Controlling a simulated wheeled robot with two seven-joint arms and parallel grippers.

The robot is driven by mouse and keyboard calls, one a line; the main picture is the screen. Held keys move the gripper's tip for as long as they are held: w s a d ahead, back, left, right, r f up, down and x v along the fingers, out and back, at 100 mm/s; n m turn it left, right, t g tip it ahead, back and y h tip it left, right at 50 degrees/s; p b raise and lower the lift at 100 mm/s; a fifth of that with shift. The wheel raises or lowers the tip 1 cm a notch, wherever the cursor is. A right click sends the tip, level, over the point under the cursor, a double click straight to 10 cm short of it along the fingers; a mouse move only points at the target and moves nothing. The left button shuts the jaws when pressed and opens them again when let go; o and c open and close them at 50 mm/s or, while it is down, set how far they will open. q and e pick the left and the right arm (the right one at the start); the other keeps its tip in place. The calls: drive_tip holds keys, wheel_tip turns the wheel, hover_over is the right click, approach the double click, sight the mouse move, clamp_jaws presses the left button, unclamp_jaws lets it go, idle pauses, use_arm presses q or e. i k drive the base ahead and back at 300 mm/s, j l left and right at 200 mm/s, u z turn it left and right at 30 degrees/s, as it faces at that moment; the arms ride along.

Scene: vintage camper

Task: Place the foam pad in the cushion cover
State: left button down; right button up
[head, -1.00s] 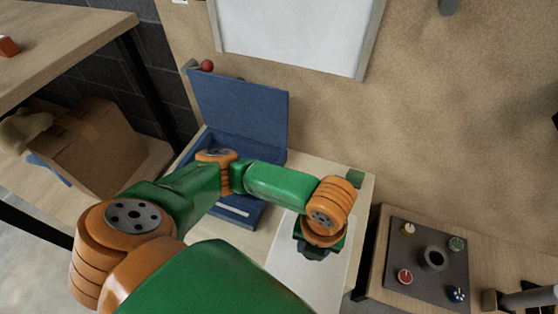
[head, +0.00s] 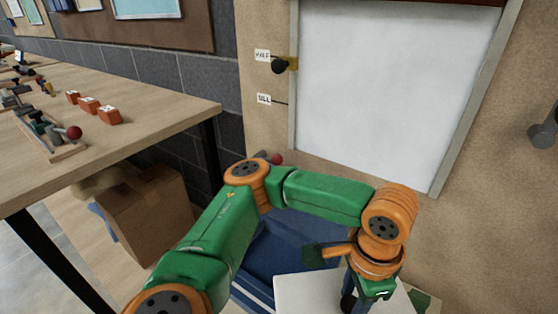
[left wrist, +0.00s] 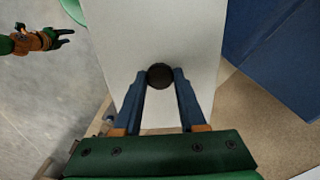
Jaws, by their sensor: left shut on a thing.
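The foam pad is a flat white slab (head: 303,290) low in the head view. It also fills the middle of the left wrist view (left wrist: 125,35). A round black knob (left wrist: 160,76) stands on its face. My left gripper (head: 348,302) is shut on this knob, with a blue finger on each side in the left wrist view. The cushion cover (head: 290,242) is blue and lies behind the pad, partly hidden by the pad and my arm. Blue panels also show at the right of the left wrist view (left wrist: 275,45). My right gripper (left wrist: 64,38) is open and empty at that view's upper left.
A wooden table (head: 130,125) with orange blocks (head: 90,105) and tools stands at the left. A cardboard box (head: 150,215) sits below it. A wall with a white panel (head: 385,90) rises behind the cover. Grey floor (left wrist: 45,100) is open beside the pad.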

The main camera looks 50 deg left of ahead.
sight(280, 267)
drive_tip(key=k+j+z, duration=0.2)
drive_tip(key=j, duration=0.2)
drive_tip(key=j+z, duration=0.2)
drive_tip(key=j, duration=0.25)
drive_tip(key=k+j+z, duration=0.2)
drive_tip(key=j, duration=0.2)
drive_tip(key=k+j+z, duration=0.15)
drive_tip(key=j, duration=0.2)
drive_tip(key=k+j+z, duration=0.2)
drive_tip(key=k+j, duration=0.05)
drive_tip(key=j, duration=0.1)
